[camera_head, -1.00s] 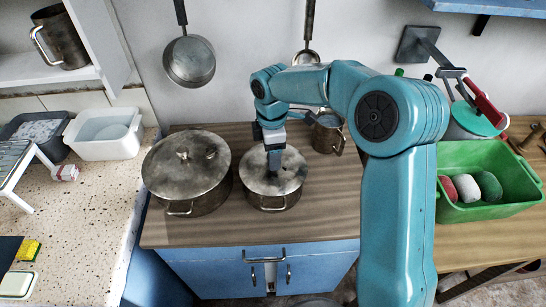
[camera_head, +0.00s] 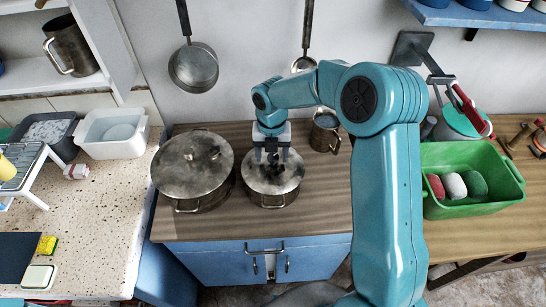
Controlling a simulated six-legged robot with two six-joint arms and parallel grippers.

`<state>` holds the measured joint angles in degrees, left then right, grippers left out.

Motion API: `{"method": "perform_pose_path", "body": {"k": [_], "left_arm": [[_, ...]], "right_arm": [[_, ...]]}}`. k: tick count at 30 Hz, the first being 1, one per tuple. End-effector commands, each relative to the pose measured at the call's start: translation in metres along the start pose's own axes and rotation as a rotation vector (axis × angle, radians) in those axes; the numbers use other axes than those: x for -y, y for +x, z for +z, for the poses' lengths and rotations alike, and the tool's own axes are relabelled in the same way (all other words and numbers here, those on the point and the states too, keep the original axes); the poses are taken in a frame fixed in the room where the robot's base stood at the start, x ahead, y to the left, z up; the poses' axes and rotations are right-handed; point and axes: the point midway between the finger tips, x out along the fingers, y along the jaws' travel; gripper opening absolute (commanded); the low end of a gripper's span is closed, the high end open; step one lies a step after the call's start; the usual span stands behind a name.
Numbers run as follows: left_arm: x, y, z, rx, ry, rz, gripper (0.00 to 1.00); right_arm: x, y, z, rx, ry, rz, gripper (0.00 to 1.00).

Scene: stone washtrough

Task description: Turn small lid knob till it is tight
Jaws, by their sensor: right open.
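The small lidded pot (camera_head: 273,186) stands on the wooden counter with its worn metal lid on. My right gripper (camera_head: 271,158) is above the middle of this lid, pointing down, with its jaws open. The lid's small knob is hidden by the gripper, so I cannot tell whether the fingers are around it or touching it. The larger lidded pot (camera_head: 194,172) stands just left, its own knob (camera_head: 190,155) in clear view. My left gripper is not in view.
A metal mug (camera_head: 325,132) stands behind and right of the small pot. A green bin (camera_head: 470,205) with several rounded pieces is at the right. A ladle (camera_head: 303,62) and a saucepan (camera_head: 194,67) hang on the wall. The counter's front strip is clear.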

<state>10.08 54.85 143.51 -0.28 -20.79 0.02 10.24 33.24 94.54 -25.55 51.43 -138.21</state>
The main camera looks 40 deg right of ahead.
Motion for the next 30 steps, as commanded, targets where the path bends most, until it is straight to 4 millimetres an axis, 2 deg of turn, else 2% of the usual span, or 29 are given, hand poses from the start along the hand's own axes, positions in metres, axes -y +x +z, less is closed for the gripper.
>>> {"method": "perform_pose_path", "body": {"k": [4, 5, 6, 8, 9, 14, 16, 30], "left_arm": [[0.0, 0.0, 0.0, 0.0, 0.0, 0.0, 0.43], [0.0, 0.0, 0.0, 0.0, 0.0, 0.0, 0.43], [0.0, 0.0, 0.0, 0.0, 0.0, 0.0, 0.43], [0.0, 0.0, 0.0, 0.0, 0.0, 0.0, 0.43], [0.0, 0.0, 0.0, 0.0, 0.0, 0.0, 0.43], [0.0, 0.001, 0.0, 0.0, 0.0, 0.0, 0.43], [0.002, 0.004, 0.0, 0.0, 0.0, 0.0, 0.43], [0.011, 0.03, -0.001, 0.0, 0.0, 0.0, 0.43]], "right_arm": [[0.0, 0.0, 0.0, 0.0, 0.001, 0.0, 0.65], [0.0, 0.0, 0.0, 0.0, 0.002, 0.0, 0.58], [0.0, 0.0, 0.0, 0.0, 0.002, 0.0, 0.45], [0.0, 0.0, 0.0, 0.0, 0.002, 0.0, 0.26], [0.0, 0.0, 0.0, 0.0, 0.002, 0.0, 0.21], [0.0, 0.0, 0.0, 0.0, 0.018, 0.0, 0.21], [0.0, 0.002, 0.0, 0.001, 0.091, 0.001, 0.21], [0.0, 0.003, 0.0, 0.0, 1.003, 0.002, 0.21]]}}
